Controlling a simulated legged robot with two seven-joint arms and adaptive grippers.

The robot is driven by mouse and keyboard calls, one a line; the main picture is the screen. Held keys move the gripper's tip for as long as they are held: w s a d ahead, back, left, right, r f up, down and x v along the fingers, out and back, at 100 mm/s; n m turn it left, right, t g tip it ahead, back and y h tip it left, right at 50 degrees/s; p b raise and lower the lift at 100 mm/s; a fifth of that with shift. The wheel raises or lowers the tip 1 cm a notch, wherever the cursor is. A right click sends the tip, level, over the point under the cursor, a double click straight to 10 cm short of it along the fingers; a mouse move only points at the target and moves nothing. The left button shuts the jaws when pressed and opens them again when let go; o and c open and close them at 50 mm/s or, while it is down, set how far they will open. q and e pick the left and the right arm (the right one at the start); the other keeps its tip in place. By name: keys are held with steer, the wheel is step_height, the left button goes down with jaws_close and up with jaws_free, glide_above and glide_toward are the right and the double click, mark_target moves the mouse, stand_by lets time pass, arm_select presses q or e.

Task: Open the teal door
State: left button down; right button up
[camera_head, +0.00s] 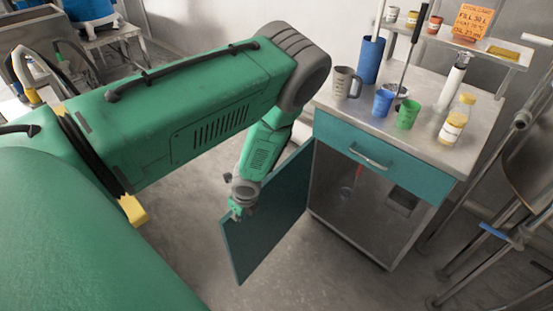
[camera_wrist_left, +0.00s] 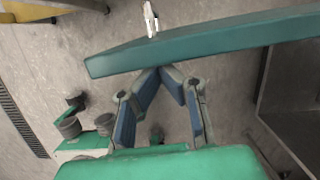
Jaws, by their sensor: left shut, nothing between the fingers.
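The teal door (camera_head: 272,222) stands swung out from the left side of the cabinet (camera_head: 385,195), and the cabinet's inside shows. In the left wrist view the door (camera_wrist_left: 210,42) crosses the picture, seen along its edge, with a pale handle (camera_wrist_left: 150,19) on its far side. My left gripper (camera_head: 237,213) is by the door's outer part. In the left wrist view its fingers (camera_wrist_left: 166,70) meet at the tips, shut and empty, close to the door; I cannot tell if they touch it. My right gripper is not in view.
A teal drawer (camera_head: 375,160) above the opening is shut. Cups, a mug (camera_head: 345,84) and jars (camera_head: 452,128) stand on the cabinet top. Metal crutches or tubes (camera_head: 480,220) lean at the right. The floor (camera_head: 330,275) before the cabinet is clear.

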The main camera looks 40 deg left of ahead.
arm_select(q)
steer(key=w+a+m+t+b, duration=0.1)
steer(key=a+m, duration=0.5)
steer(key=a, duration=1.1)
steer(key=shift+w+a+t, duration=0.3)
steer(key=shift+w+a, duration=0.1)
steer(key=shift+w, duration=0.1)
steer(key=shift+f, duration=0.1)
